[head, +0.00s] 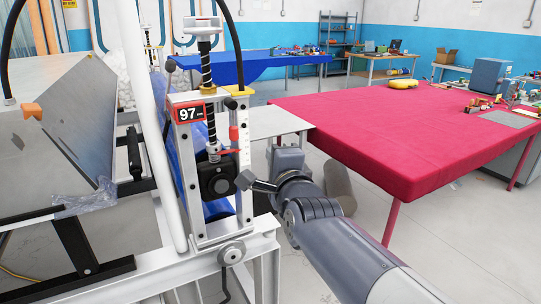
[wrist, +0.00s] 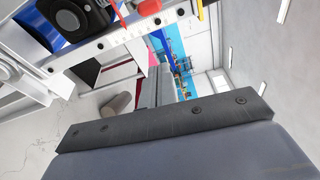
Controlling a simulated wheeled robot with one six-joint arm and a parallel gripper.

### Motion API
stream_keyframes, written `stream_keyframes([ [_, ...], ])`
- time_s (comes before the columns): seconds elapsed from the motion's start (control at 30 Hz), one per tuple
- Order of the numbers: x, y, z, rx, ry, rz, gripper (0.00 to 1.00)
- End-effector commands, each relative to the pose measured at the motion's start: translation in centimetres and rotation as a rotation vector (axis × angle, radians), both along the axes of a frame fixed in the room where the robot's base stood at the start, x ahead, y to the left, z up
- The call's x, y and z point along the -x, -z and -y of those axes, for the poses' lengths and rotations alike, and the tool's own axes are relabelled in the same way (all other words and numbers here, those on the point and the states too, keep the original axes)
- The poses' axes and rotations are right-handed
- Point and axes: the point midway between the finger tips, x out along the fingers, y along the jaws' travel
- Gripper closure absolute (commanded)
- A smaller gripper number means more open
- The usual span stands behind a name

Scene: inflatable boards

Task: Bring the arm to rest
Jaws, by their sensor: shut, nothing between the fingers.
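My grey arm reaches in from the lower right of the head view. My gripper (head: 287,160) is at its far end, just right of the machine frame, with the fingers hard to make out there. In the wrist view my gripper (wrist: 165,85) is shut and empty, pointing away from the camera past a dark bar with screws.
The metal machine frame (head: 243,205) with a display reading 97 stands close on the left. A red-covered table (head: 390,140) fills the right, and a blue-covered table (head: 235,69) is behind. A grey roll (head: 340,187) stands on the floor. Floor beyond the red table's front edge is clear.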

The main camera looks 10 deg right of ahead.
Motion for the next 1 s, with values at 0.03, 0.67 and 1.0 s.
stream_keyframes([
  [0.03,0.0,0.0,0.0,0.0,0.0,0.0,1.0],
  [0.67,-3.7,0.0,-0.3,0.001,0.001,-0.003,1.0],
  [1.0,-8.2,0.0,-0.7,0.001,0.0,-0.001,1.0],
])
